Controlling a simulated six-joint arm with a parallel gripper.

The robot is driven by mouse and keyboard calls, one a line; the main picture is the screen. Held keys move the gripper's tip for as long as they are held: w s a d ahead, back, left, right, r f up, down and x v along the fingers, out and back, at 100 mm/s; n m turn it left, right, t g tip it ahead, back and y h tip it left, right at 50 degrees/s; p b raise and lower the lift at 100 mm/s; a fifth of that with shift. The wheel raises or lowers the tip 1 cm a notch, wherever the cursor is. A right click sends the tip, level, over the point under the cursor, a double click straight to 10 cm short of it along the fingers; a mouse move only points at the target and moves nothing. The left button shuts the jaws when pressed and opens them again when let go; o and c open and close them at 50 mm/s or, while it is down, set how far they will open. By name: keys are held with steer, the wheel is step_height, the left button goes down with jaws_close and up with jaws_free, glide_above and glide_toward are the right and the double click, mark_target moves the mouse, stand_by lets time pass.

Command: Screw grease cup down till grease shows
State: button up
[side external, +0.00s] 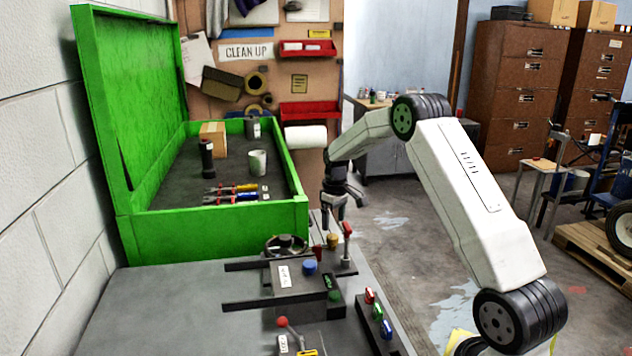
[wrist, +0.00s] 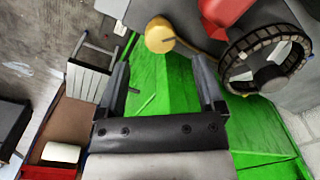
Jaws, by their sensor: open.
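A small yellow, brass-like cup (side external: 333,241), which looks like the grease cup, sits on the machine's far end. In the wrist view the yellow cup (wrist: 159,36) has a rounded body with a short stem, ahead of the fingertips and roughly centred between them. No grease can be made out on it. My gripper (side external: 349,208) hangs above that end of the machine, apart from the cup. Its fingers (wrist: 160,72) are spread and nothing is between them.
A dark handwheel (side external: 286,246) stands beside the cup, with a red part (side external: 317,253) between. A red-topped post (side external: 347,230) rises close by. Red, green and blue-capped parts (side external: 378,313) line the front edge. A green chest (side external: 215,240) with its lid up holds tools behind.

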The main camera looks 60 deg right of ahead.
mark_target(333, 236)
steer(key=shift+r, duration=1.35)
steer(key=shift+m, duration=0.3)
steer(key=m, duration=0.2)
steer(key=shift+m, duration=0.3)
steer(key=m, duration=0.4)
steer(key=shift+a, duration=0.15)
steer(key=shift+f, duration=0.1)
steer(key=shift+f, duration=3.85)
